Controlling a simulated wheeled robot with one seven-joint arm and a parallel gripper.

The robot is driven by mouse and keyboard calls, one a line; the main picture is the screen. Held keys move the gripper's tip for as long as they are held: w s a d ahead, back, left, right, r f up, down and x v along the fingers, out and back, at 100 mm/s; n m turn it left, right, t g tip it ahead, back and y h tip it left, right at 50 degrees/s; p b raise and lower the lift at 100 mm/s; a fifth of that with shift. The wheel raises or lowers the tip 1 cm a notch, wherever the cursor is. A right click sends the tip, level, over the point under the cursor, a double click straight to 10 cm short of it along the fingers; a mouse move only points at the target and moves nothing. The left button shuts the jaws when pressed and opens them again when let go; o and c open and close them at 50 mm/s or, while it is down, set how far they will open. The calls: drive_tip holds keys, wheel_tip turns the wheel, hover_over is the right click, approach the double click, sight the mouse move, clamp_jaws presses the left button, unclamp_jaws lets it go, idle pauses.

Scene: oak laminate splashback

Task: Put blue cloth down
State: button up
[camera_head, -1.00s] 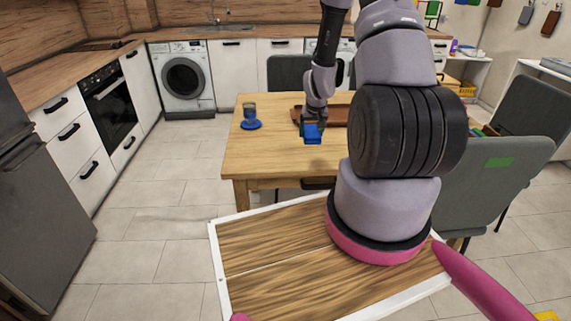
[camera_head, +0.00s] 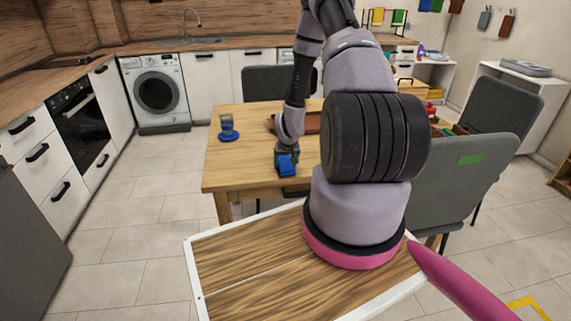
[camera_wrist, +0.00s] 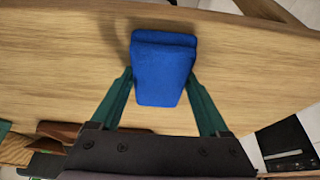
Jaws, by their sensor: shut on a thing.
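The blue cloth (camera_head: 286,166) is a folded, wedge-shaped bundle over the near part of the wooden table (camera_head: 233,172). My gripper (camera_head: 287,153) points down and is shut on it. In the wrist view the cloth (camera_wrist: 163,75) sits between the two green fingers of my gripper (camera_wrist: 160,76), with bare tabletop (camera_wrist: 60,60) around it. A faint shadow lies beside the cloth. I cannot tell whether its underside touches the table.
A brown tray (camera_head: 312,122) lies behind my gripper, partly hidden by my arm. Grey chairs (camera_head: 465,185) stand at the right and behind. Tabletop left of the cloth is clear.

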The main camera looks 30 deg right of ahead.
drive_tip(key=o, duration=1.5)
drive_tip(key=shift+f, duration=0.1)
drive_tip(key=shift+c, duration=0.2)
drive_tip(key=shift+r, duration=0.25)
drive_tip(key=v, duration=1.2)
